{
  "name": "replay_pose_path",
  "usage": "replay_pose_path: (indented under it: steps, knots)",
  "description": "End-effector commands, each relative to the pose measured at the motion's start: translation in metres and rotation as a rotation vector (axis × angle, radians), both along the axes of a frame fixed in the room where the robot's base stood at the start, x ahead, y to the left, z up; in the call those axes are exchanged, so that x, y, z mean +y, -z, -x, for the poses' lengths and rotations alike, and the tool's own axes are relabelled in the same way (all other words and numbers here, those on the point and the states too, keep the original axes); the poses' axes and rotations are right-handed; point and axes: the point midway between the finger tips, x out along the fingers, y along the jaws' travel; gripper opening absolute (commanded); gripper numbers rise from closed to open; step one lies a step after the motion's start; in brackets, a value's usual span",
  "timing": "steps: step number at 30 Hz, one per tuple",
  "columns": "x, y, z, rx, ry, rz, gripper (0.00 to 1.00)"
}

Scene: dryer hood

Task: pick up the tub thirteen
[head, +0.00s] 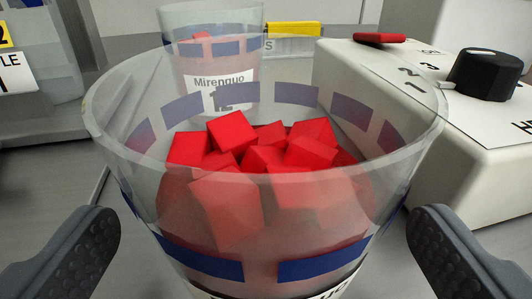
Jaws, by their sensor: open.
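A clear tub (205,262) with blue dashed bands and several red cubes (262,165) inside stands upright, large in the middle of the head view. Its lower part and most of its label are cut off by the bottom edge, so its number cannot be read. My gripper (265,225) is open, with one dark ridged finger on each side of this tub. A gap shows between each finger and the tub wall. A second clear tub (215,20), labelled "Mirenguo" with what looks like 12, stands behind it and is partly seen through it.
A white box (355,75) with a black dial (485,75) and a red button (379,39) stands close on the right. A yellow item (293,29) lies at the back. A grey, partly clear structure (40,55) with labels stands at the left. Grey surface is bare at lower left.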

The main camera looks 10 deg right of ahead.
Motion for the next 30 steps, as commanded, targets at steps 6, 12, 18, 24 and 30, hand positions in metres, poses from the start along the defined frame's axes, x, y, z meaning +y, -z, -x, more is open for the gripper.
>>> replay_pose_path:
  steps: [6, 12, 18, 24, 30]
  knots:
    - [-0.006, 0.009, -0.027, 0.0, 0.001, -0.001, 0.98]
    - [-0.008, 0.011, -0.037, 0.002, 0.001, 0.0, 0.98]
    - [-0.008, 0.011, -0.038, 0.003, 0.001, 0.001, 0.98]
    - [-0.009, 0.011, -0.037, 0.003, 0.001, 0.0, 0.53]
    - [-0.009, 0.011, -0.037, 0.004, 0.001, -0.001, 0.42]
